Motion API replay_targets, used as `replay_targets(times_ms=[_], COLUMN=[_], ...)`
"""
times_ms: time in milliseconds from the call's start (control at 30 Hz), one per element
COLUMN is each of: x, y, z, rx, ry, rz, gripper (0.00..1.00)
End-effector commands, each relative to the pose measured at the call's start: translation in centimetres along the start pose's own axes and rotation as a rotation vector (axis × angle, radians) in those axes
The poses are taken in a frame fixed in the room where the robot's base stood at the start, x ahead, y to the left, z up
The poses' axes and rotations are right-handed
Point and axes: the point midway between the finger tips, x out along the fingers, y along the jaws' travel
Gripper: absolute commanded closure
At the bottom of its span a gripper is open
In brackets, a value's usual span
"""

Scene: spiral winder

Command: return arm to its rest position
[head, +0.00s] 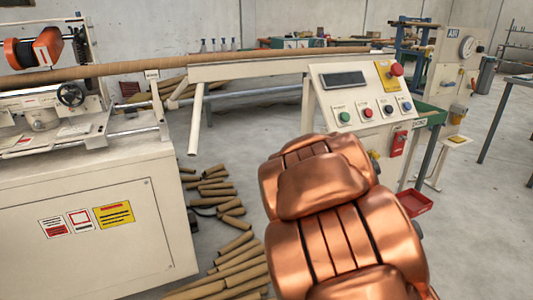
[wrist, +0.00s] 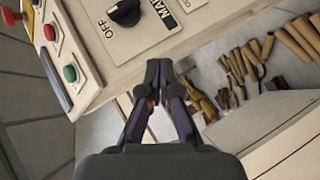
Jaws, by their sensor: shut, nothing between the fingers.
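My gripper (wrist: 158,75) shows in the wrist view with its two dark fingertips together and nothing between them. It is near the cream control box, and I cannot tell from this view whether it touches the box. In the wrist view the box face (wrist: 95,30) carries a black rotary knob (wrist: 124,12) beside the word OFF. In the head view my copper-coloured arm rises at the lower right in front of the control panel (head: 365,100), and it hides my gripper there.
Cardboard tubes (head: 235,260) lie scattered on the floor between the cream machine cabinet (head: 90,220) and my arm. A long brown tube (head: 150,68) runs across the winder. A red tray (head: 414,203) sits right of my arm. The floor at the far right is mostly clear.

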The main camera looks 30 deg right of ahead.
Motion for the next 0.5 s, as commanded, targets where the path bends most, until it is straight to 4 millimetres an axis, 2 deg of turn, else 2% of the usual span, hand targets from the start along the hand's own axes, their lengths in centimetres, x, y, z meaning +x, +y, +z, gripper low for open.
replay_targets(times_ms=[167,267,367,500], x=[-0.1,-0.6,-1.9,-5.0], y=[-0.2,-1.1,-3.3,-7.4], z=[-0.1,-0.3,-0.7,-1.2], rx=[0.005,0.035,0.093,0.194], ry=[-0.001,-0.009,-0.035,-0.096], rz=[-0.007,-0.047,-0.135,-0.302], gripper=[1.0,1.0,1.0,1.0])
